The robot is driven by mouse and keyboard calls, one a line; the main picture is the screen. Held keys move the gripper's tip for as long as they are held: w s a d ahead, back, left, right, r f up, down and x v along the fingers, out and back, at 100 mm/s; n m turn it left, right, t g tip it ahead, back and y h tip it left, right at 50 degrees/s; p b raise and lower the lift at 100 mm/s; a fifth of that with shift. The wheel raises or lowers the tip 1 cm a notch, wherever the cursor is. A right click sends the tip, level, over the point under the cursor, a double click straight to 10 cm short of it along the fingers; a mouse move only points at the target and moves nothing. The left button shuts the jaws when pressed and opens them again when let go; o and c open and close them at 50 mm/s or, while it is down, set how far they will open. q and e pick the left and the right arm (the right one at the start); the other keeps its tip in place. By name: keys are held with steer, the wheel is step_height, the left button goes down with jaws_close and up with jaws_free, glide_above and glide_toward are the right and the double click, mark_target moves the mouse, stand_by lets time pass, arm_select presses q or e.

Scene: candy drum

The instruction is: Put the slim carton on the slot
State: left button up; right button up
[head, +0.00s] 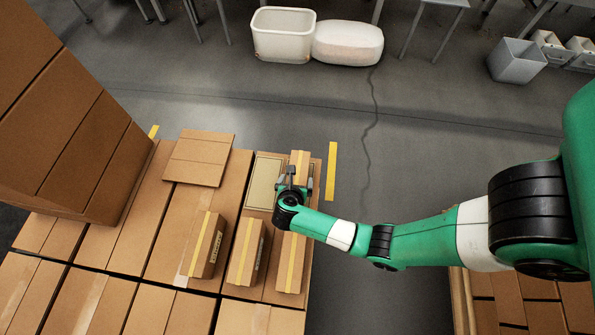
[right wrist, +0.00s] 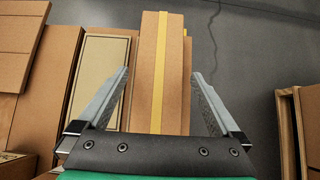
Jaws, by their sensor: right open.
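A slim brown carton (head: 300,157) with a yellow tape stripe lies at the far right of the box-covered surface, partly hidden by my right gripper (head: 292,180). In the right wrist view this carton (right wrist: 147,65) appears between the two fingers of my right gripper (right wrist: 160,75), which is open. I cannot tell whether the fingers touch it. The slot looks like a pale, dark-outlined rectangle (head: 263,182) just left of the carton; it also shows in the right wrist view (right wrist: 103,85). My left gripper is out of view.
Three similar taped cartons stand nearer: left (head: 203,246), middle (head: 246,250) and right (head: 291,262). A flat carton (head: 198,158) lies left of the slot. A tall box stack (head: 75,130) rises at far left. Open floor (head: 430,150) lies beyond the right edge.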

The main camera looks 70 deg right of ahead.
steer(key=p+v, duration=0.2)
steer(key=v, duration=0.4)
steer(key=shift+a+r, duration=0.15)
steer(key=shift+r, duration=0.05)
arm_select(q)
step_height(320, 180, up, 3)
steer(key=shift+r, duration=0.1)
